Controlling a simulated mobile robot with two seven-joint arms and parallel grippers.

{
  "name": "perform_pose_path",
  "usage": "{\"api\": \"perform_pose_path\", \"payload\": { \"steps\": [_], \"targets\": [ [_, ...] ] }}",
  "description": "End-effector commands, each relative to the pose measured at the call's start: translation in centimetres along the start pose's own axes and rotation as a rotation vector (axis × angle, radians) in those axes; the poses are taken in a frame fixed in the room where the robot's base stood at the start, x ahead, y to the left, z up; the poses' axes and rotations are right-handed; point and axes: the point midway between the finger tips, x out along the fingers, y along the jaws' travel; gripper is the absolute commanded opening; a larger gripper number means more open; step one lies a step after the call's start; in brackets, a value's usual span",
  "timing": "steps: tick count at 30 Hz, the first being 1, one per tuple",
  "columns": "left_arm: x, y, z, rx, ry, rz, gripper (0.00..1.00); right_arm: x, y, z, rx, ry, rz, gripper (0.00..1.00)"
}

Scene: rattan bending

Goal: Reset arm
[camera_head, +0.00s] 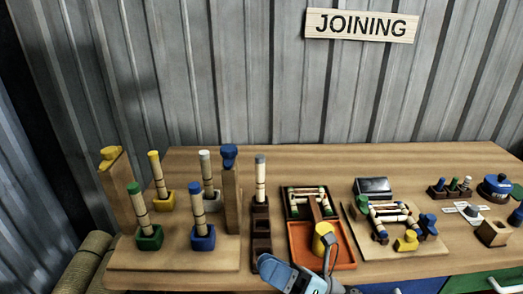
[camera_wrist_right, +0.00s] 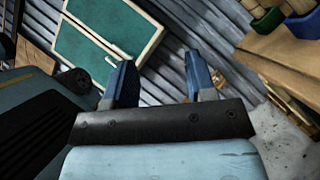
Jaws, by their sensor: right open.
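My right gripper (camera_head: 305,276) shows at the bottom middle of the head view, in front of the table's near edge and close to the orange tray (camera_head: 343,252). In the right wrist view, its two blue fingers stand apart with nothing between them, so the gripper (camera_wrist_right: 162,82) is open and empty. That view looks past the fingers at corrugated metal wall and a green panelled door or cabinet front (camera_wrist_right: 105,45). My left gripper is not in view.
A dark holder (camera_head: 261,218), a tray of short rods (camera_head: 308,189) and small parts fill the middle and right. The back strip is clear.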

Motion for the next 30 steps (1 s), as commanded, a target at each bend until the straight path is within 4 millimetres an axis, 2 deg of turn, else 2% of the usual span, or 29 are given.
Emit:
{"api": "perform_pose_path", "payload": {
  "steps": [1,5,8,9,13,19,21,22,30],
  "targets": [
    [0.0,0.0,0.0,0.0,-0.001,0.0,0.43,-1.6,-1.2,0.1,0.186,-0.132,-0.067,0.51],
    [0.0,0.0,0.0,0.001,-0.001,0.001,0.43,-7.3,-5.3,-0.1,0.692,-0.496,-0.226,0.51],
    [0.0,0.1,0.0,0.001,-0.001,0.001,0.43,-13.0,-8.2,-2.3,1.067,-0.785,-0.324,0.51],
    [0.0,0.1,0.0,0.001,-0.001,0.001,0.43,-15.3,-9.1,-3.6,1.203,-0.897,-0.356,0.51],
    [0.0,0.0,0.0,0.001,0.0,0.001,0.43,-21.5,-10.7,-8.1,1.549,-1.203,-0.423,0.51],
    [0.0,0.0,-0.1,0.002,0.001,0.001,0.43,-28.4,-10.4,-15.1,1.917,-1.589,-0.473,0.51],
    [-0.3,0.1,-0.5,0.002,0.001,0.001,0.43,-30.0,-9.5,-16.9,2.009,-1.701,-0.48,0.51],
    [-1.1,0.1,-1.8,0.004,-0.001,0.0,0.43,-29.0,-8.5,-15.3,1.995,-1.681,-0.474,0.51],
    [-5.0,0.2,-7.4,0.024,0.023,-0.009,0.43,-26.8,-4.1,-11.4,1.962,-1.659,-0.48,0.51]
  ]
}}
